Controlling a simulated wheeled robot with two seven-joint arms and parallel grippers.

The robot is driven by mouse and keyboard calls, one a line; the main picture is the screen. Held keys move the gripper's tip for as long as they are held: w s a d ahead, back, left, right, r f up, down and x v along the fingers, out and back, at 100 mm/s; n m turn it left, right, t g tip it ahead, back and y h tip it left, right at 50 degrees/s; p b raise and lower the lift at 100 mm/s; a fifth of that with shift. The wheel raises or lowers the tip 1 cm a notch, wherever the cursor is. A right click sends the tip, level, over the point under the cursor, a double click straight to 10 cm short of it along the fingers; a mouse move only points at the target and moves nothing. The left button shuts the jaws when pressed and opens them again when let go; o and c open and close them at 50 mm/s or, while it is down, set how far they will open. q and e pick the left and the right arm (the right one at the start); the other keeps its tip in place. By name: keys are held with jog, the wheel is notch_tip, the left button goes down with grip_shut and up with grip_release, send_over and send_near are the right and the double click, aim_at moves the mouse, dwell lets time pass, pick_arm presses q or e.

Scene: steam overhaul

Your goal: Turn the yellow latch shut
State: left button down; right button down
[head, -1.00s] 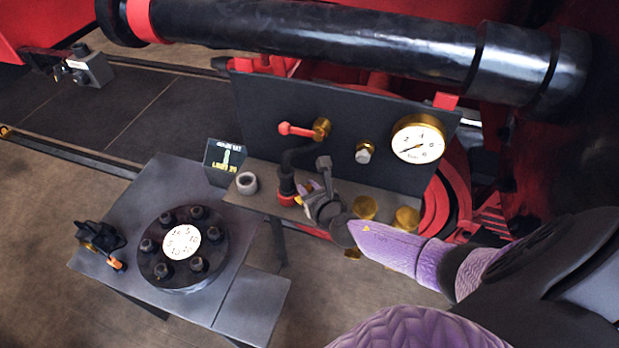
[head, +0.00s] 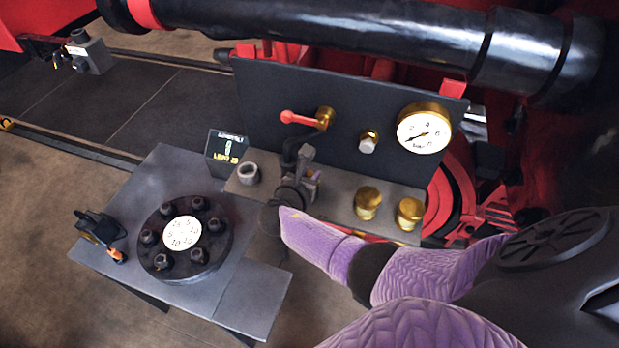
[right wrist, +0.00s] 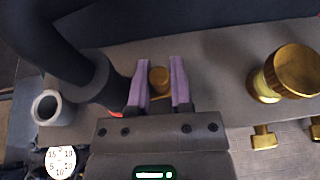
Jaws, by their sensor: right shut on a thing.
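My right gripper (head: 303,182) is at the shelf below the dark panel, beside the black curved pipe. In the right wrist view its two purple fingers (right wrist: 160,64) stand on either side of a small yellow-brass piece (right wrist: 158,79), which I take for the yellow latch. The fingers are shut on it. In the head view the gripper hides the latch, so I cannot read its angle there. My left gripper is not in view.
Two brass caps (head: 368,203) (head: 410,213) stand right of the gripper. Above are a red-handled valve (head: 300,118) and a gauge (head: 424,130). A grey ring (head: 248,174) sits left. A bolted round flange (head: 184,237) lies on the grey table (head: 150,180).

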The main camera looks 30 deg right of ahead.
jog(key=shift+w+r+m+g+h+b, duration=0.1)
jog(key=shift+m+g+h+b, duration=0.2)
jog(key=shift+m+g+h, duration=0.25)
jog(key=c, duration=0.5)
grip_release()
jog(key=shift+c, duration=0.2)
jog(key=p+v, duration=0.1)
jog(key=v, duration=0.8)
jog(key=shift+s+a+r+p, duration=0.2)
jog(key=shift+s+a+p, duration=0.05)
jog(key=shift+p, duration=0.15)
